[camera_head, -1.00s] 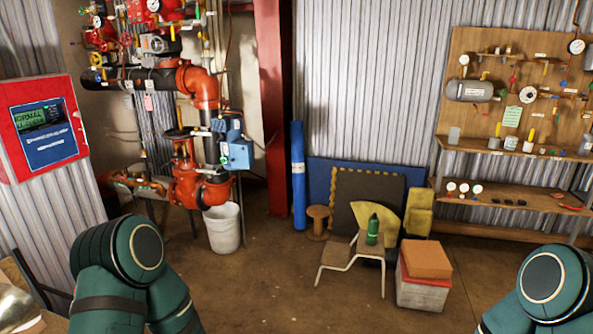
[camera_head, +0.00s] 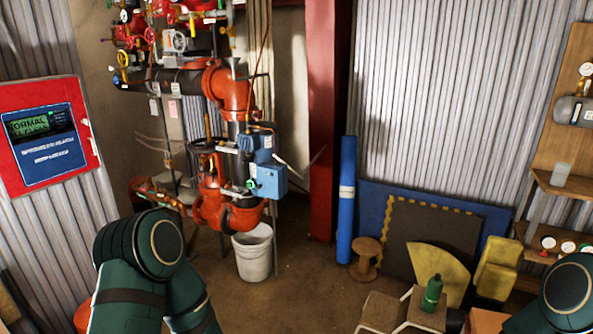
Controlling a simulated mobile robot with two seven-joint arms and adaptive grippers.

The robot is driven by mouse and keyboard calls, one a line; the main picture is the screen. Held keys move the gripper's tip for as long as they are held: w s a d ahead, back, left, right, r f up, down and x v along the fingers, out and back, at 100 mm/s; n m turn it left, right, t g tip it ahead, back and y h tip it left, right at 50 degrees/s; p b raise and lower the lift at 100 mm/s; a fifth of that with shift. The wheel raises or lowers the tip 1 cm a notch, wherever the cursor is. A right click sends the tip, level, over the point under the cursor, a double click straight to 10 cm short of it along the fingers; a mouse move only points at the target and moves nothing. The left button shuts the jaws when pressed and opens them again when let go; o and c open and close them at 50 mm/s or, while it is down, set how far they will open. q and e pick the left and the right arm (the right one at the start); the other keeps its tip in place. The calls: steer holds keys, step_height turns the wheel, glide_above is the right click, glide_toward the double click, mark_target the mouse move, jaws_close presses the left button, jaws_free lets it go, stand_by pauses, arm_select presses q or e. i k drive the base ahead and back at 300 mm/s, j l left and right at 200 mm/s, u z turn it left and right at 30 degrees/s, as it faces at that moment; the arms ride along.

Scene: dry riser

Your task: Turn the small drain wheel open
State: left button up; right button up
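The red riser pipework (camera_head: 232,92) stands at the upper left in the head view, with red valves, gauges and small handles. A blue box (camera_head: 268,180) is fixed to its lower part. A small green round part (camera_head: 251,184) shows at the left of this box; I cannot tell whether it is the drain wheel. A white bucket (camera_head: 253,254) stands on the floor below the pipes. My two green arms show at the bottom left and bottom right. Neither gripper is in the picture.
A red alarm panel (camera_head: 48,135) hangs on the left wall. A red column (camera_head: 322,120), blue roll (camera_head: 347,200), wooden spool (camera_head: 365,258) and small step with a green bottle (camera_head: 432,293) are right of the riser. Open floor (camera_head: 305,290) lies in front of the bucket.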

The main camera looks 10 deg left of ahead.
mark_target(128, 43)
steer(key=i+j+u, duration=0.1)
steer(key=i+u, duration=0.35)
steer(key=i, duration=0.15)
steer(key=i+l+u, duration=0.15)
steer(key=i+u, duration=0.25)
steer(key=i, duration=0.2)
steer(key=i+j+u, duration=0.1)
steer(key=i+u, duration=0.25)
steer(key=i, duration=0.3)
steer(key=i+l+u, duration=0.1)
steer(key=i+u, duration=0.3)
steer(key=i, duration=0.25)
